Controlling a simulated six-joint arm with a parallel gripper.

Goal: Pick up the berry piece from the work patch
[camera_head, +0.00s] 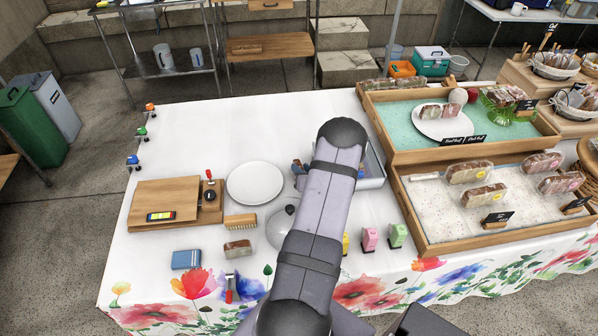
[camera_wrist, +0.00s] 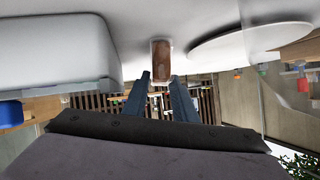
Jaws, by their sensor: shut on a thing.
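A brown cake piece (camera_wrist: 161,60), which I take for the berry piece, shows in the wrist view at the fingertips of my gripper (camera_wrist: 160,80). The two dark fingers are closed on it from both sides. I cannot tell its berry marking. In the head view my arm hides most of the gripper and the piece; only a dark bit of the gripper (camera_head: 299,168) shows left of the arm, just right of the white round plate (camera_head: 254,183). The plate also shows in the wrist view (camera_wrist: 245,42).
A pale tray (camera_head: 376,172) lies partly behind my arm. A glass dome (camera_head: 280,232), a wrapped slice (camera_head: 237,248), a brush (camera_head: 241,222) and a wooden board (camera_head: 150,190) stand on the left. Small coloured cartons (camera_head: 370,238) and wooden display trays (camera_head: 440,247) are on the right.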

